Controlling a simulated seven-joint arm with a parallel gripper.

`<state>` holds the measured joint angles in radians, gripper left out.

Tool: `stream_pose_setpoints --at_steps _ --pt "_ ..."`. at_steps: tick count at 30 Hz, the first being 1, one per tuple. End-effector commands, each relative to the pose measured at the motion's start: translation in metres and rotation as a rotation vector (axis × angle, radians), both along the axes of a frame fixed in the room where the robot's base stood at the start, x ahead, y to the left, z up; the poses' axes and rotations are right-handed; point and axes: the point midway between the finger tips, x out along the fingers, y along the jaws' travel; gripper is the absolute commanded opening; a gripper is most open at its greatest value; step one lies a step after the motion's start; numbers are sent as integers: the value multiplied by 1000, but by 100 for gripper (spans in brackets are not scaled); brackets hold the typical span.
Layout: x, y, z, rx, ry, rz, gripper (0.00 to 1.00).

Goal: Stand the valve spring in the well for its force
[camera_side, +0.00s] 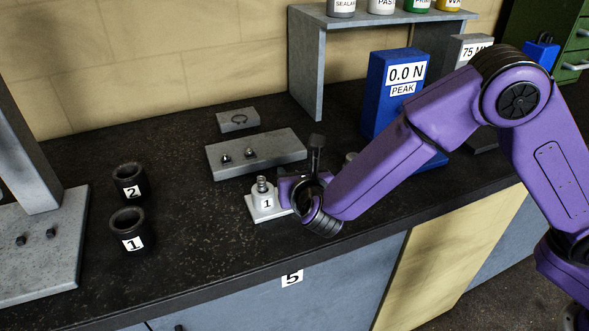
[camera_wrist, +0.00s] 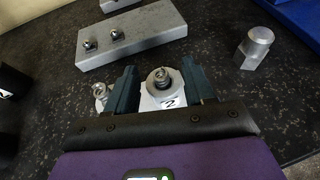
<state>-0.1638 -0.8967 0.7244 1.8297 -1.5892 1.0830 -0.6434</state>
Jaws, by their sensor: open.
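A white holder marked 2 (camera_wrist: 168,101) stands between my fingers in the wrist view, with a coil spring (camera_wrist: 160,77) upright on it. My gripper (camera_wrist: 160,82) is open, one finger on each side of that spring, with no clear contact. A second white holder marked 1 (camera_side: 267,204) bears another spring (camera_side: 263,185), just left of my gripper (camera_side: 291,188) in the side view. It also shows left of my left finger in the wrist view. The blue force tester (camera_side: 393,105) reads 0.0 N PEAK. I cannot make out its well; my arm covers its lower part.
Behind the holders lies a grey plate (camera_side: 262,155) with two small metal pieces, then a block with a ring (camera_side: 238,121). A hex-topped metal plug (camera_wrist: 254,49) stands right. Black cups 1 (camera_side: 128,230) and 2 (camera_side: 129,183) stand left. The counter between them is clear.

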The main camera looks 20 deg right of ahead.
Motion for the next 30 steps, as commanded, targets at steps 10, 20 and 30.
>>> stream_pose_setpoints --at_steps 10,20,30 --pt "-70 16 29 2 0 5 53" --pt "-113 24 48 1 0 2 53" --pt "-120 25 50 0 1 0 53"
